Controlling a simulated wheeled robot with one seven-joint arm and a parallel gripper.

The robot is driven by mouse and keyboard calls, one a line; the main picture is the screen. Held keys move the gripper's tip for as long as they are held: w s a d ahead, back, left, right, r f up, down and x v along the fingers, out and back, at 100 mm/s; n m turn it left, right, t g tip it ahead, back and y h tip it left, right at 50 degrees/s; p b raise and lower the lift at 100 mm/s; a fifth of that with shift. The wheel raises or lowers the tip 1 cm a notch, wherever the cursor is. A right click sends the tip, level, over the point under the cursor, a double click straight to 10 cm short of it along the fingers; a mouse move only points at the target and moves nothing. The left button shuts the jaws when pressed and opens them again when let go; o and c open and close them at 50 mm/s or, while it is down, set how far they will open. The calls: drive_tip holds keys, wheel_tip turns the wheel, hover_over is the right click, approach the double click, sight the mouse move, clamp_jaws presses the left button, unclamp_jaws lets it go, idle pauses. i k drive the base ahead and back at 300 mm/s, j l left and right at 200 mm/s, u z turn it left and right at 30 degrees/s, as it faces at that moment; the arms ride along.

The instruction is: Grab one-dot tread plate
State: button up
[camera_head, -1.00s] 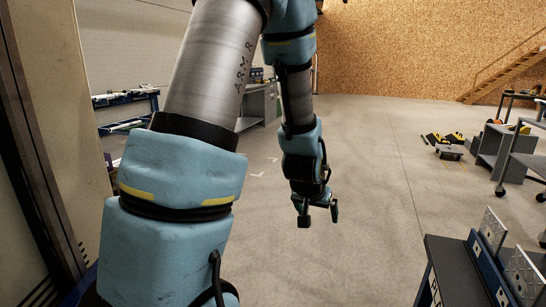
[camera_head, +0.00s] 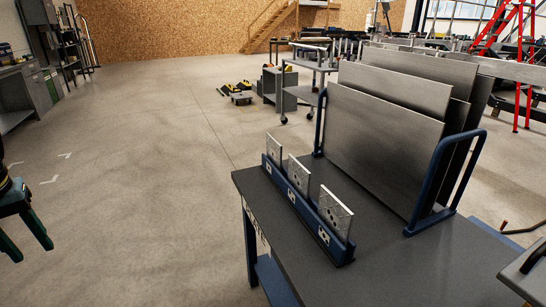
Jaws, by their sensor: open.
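Three small metal tread plates stand upright in a row in a blue slotted rack (camera_head: 309,212) on a dark table. They are the far plate (camera_head: 274,150), the middle plate (camera_head: 298,174) and the near plate (camera_head: 335,211). White labels with dark dots sit on the rack's front below each plate. The dots are too small to count surely, so I cannot tell which plate is the one-dot one. My gripper (camera_head: 32,251) is at the left edge, open and empty, over the floor and well left of the table. Part of it is cut off by the frame.
The dark table (camera_head: 385,270) also bears a blue-framed rack of large metal sheets (camera_head: 385,140) behind the small plates. A grey cart (camera_head: 305,80) stands beyond. A grey surface (camera_head: 530,270) cuts in at lower right. Floor between my gripper and the table is clear.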

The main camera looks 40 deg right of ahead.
sight(274, 149)
drive_tip(key=i+z, duration=0.15)
drive_tip(key=z, duration=0.35)
drive_tip(key=i+l+z, duration=0.1)
drive_tip(key=z, duration=0.4)
drive_tip(key=i+j+z, duration=0.35)
drive_tip(key=i, duration=0.4)
drive_tip(key=i+j+z, duration=0.35)
drive_tip(key=i+j, duration=1.1)
drive_tip(key=i+z, duration=0.05)
drive_tip(key=i, duration=0.05)
